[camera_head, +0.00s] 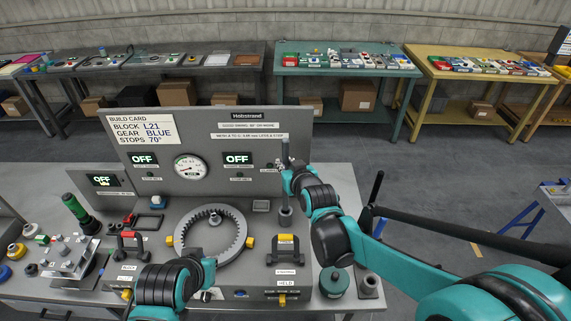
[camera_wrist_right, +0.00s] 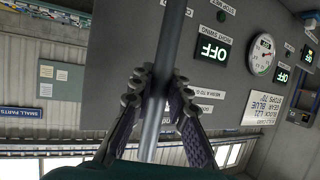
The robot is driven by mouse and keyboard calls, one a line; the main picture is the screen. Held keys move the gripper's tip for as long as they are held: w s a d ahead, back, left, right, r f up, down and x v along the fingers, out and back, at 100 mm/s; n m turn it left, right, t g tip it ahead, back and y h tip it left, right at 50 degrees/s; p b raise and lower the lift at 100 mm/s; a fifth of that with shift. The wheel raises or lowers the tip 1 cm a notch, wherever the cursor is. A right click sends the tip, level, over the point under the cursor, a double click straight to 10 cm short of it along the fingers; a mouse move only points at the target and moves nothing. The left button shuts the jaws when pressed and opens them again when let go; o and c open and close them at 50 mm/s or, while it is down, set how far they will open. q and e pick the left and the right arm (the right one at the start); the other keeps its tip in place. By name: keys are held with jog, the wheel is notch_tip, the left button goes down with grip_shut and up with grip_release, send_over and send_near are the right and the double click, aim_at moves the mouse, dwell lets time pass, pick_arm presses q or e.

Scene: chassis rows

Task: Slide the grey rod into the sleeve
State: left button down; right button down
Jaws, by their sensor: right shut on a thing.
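The grey rod (camera_head: 285,151) stands about upright at the right side of the panel. My right gripper (camera_head: 288,176) is shut on it, and in the right wrist view the rod (camera_wrist_right: 174,45) runs between the gripper's two ribbed fingers (camera_wrist_right: 159,92). Below the gripper is a short grey upright cylinder, which looks like the sleeve (camera_head: 286,215), in line with the rod. Whether the rod's lower end is inside it or just above it I cannot tell. My left gripper (camera_head: 206,294) is low at the bench front, mostly hidden behind its own arm.
A large ring gear (camera_head: 177,243) lies on the bench left of the rod. The grey panel (camera_head: 216,125) with gauge and OFF displays stands behind.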

jog(key=shift+f+b, duration=0.55)
jog(key=shift+f, duration=0.1)
dwell(0.3)
jog(key=shift+f+b, duration=2.45)
jog(key=shift+f, duration=0.55)
jog(key=c, duration=1.4)
grip_release()
jog(key=shift+s, duration=0.1)
jog(key=v, duration=1.2)
